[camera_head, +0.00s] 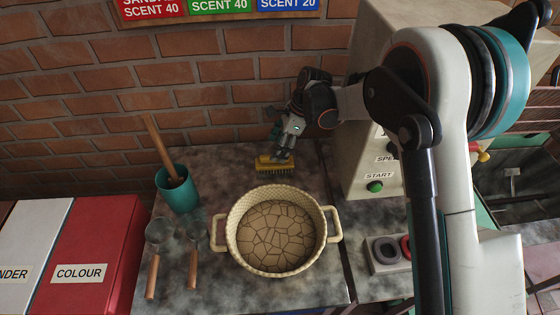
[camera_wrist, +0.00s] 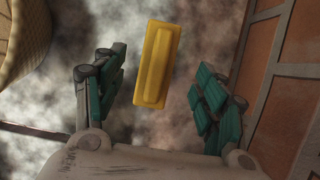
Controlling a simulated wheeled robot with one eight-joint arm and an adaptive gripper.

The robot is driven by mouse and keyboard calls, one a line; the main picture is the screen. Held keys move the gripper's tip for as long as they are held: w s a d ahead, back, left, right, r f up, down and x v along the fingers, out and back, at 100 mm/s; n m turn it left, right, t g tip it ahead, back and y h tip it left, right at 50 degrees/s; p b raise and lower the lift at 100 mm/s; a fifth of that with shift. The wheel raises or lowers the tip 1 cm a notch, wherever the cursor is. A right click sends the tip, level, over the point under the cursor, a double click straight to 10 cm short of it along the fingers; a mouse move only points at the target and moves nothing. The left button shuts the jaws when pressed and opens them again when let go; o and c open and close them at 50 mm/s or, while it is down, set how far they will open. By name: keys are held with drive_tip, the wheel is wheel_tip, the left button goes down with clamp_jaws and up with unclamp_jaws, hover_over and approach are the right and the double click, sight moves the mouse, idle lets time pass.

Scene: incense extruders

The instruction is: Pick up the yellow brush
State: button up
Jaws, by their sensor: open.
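The yellow brush (camera_head: 275,164) lies on the grey mottled counter near the brick wall, with its dark bristles facing down. In the wrist view the yellow brush (camera_wrist: 158,64) shows from above as a long block, slightly tilted, between and beyond the two teal fingers. My gripper (camera_head: 284,146) is over the brush in the head view and partly hides its top edge. In the wrist view my gripper (camera_wrist: 162,92) is open, with a finger on each side and neither touching the brush.
A cream woven pot (camera_head: 232,222) with two handles stands just in front of the brush. A teal cup (camera_head: 178,192) with a wooden handle in it is at left. The brick wall (camera_head: 225,110) is close behind. A cream machine (camera_head: 362,165) with a green start button (camera_head: 375,187) stands at right.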

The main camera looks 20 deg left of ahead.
sight(275, 163)
drive_tip(key=x, duration=0.2)
drive_tip(key=b+x, duration=0.1)
drive_tip(key=x, duration=0.1)
drive_tip(key=d+b+x, duration=0.1)
drive_tip(key=shift+w+f, duration=0.2)
drive_tip(key=shift+f, duration=0.45)
drive_tip(key=shift+s+a+f, duration=0.1)
drive_tip(key=shift+a+f, duration=0.15)
drive_tip(key=shift+f, duration=0.1)
drive_tip(key=shift+r, duration=0.1)
drive_tip(key=shift+c, duration=0.6)
drive_tip(key=c, duration=1.1)
